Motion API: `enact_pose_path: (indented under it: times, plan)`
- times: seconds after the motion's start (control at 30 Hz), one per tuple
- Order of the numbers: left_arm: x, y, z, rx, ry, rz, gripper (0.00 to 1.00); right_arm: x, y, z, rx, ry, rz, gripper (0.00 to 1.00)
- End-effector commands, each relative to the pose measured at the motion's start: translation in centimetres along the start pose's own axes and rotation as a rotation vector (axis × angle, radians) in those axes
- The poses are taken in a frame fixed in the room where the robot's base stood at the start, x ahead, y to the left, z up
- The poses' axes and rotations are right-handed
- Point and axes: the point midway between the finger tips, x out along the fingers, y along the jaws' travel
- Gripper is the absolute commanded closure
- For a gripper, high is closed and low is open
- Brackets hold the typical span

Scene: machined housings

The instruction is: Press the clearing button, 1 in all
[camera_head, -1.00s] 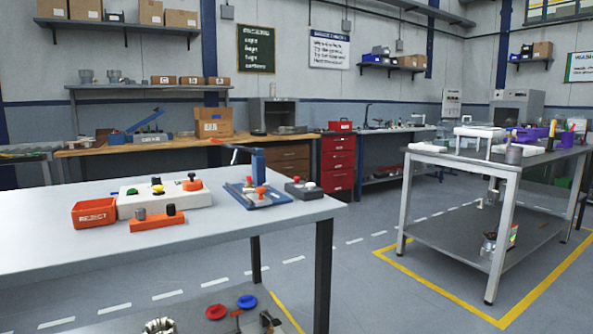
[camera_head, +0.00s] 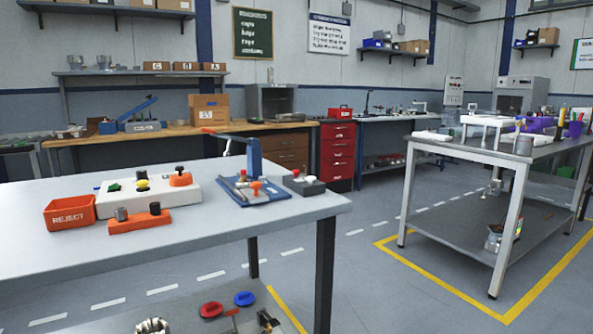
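A white box (camera_head: 167,196) on the near bench carries a green button (camera_head: 115,187), a yellow button (camera_head: 141,186), a black knob (camera_head: 141,175) and an orange-red knob (camera_head: 180,180). To the right, a small dark box (camera_head: 305,187) has a red button (camera_head: 297,173) and a pale button (camera_head: 309,179). No readable label shows which one is the clearing button. Neither of my grippers is in view.
A bench (camera_head: 60,263) holds an orange REJECT bin (camera_head: 68,214), an orange block (camera_head: 138,223) and a blue fixture (camera_head: 255,165) with a lever. A grey table (camera_head: 480,153) stands at the right. Floor between them is clear.

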Motion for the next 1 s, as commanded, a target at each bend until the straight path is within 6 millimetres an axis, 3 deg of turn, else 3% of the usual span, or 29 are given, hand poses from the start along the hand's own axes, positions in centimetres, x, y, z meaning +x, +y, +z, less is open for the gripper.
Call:
enact_pose_path:
  times: [0.13, 1.0]
  plan:
    - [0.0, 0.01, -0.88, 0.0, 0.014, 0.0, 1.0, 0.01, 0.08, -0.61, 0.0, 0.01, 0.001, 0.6]
    - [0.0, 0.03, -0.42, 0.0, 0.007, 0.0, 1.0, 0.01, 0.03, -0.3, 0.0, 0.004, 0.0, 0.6]
